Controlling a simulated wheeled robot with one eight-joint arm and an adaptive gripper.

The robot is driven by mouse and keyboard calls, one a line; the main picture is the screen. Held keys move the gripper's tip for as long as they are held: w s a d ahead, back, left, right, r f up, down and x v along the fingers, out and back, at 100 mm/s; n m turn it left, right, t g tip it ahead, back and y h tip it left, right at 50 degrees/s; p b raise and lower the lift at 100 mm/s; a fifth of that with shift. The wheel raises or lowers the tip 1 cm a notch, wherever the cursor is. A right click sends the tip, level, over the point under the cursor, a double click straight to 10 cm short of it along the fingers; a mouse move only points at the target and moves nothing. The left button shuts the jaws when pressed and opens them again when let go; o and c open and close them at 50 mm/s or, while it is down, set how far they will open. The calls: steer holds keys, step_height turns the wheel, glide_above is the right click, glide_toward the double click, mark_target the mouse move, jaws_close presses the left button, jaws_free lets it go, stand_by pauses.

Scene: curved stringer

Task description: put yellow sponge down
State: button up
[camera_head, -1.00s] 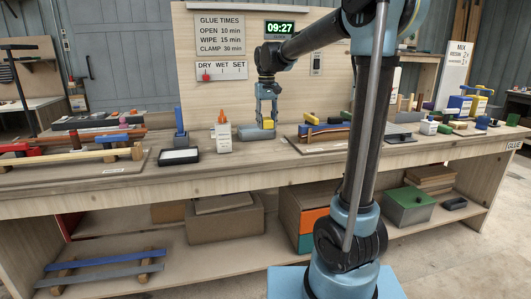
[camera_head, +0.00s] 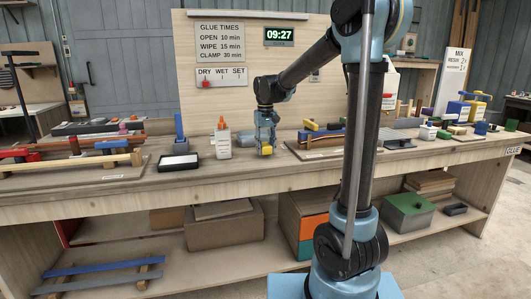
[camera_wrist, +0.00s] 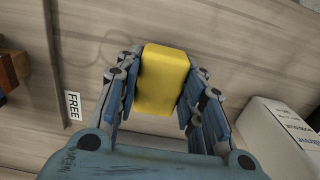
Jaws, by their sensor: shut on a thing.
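My gripper (camera_head: 266,138) is shut on the yellow sponge (camera_head: 266,150), low over the middle of the workbench, right of a white bottle. In the wrist view the yellow sponge (camera_wrist: 162,80) is a plain block between the two fingers of my gripper (camera_wrist: 163,92). Bare wood shows around it. I cannot tell whether its underside touches the bench (camera_head: 330,171).
The white bottle (camera_head: 222,145) with an orange tip stands close on the left; a black-rimmed white tray (camera_head: 178,161) lies further left. A board with clamped strips (camera_head: 318,148) lies to the right. A "FREE" label (camera_wrist: 74,105) is on the bench top. Bare wood lies in front.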

steer(key=shift+f, duration=0.85)
steer(key=shift+s+f, duration=0.1)
steer(key=shift+f, duration=0.2)
steer(key=o, duration=0.9)
steer(key=shift+o, duration=1)
steer(key=shift+f, duration=0.15)
